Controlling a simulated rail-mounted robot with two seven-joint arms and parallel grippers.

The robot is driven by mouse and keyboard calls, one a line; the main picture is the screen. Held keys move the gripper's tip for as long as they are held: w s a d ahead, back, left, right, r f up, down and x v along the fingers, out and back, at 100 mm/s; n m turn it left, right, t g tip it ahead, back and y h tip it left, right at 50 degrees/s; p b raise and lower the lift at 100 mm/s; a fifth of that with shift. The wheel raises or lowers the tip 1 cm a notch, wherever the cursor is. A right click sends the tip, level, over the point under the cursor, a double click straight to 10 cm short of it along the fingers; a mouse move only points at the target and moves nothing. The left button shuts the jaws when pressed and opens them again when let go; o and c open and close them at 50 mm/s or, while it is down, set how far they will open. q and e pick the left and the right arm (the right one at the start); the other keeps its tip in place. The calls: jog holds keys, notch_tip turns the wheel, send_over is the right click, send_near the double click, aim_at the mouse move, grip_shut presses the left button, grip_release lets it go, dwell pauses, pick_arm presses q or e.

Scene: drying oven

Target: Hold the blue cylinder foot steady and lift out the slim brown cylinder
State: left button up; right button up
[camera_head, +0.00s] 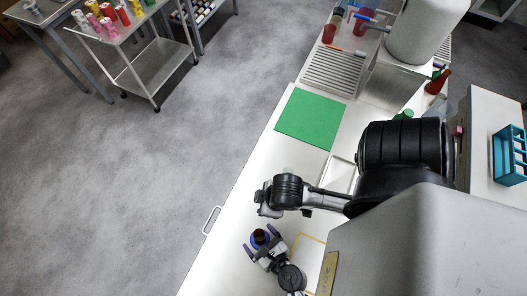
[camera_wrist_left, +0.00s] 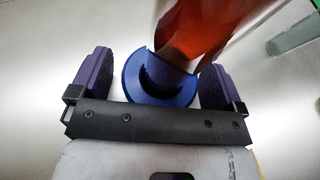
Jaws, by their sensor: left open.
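The blue cylinder foot (camera_wrist_left: 133,75) is a round flanged base in the left wrist view. The slim brown cylinder (camera_wrist_left: 208,25) is glossy red-brown, rises from the foot and runs out of the top of that view. In the head view, the dark brown top (camera_head: 260,236) shows with blue around it. My left gripper (camera_head: 262,241) is open, with one finger on each side of the foot; whether either finger touches it cannot be told. My right arm's end (camera_head: 267,201) is above it in the head view; its fingers are not clear.
A yellow outline (camera_head: 309,240) lies on the white bench beside my left gripper. A white tray (camera_head: 341,174) and green mat (camera_head: 311,119) lie farther up the bench. A blue rack (camera_head: 510,155) stands at right. The bench's left edge has a handle (camera_head: 212,220).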

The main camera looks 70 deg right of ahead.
pick_arm(q)
jog(key=shift+c, duration=0.3)
jog(key=c, duration=0.9)
jog(key=shift+c, duration=0.2)
dwell(1.4)
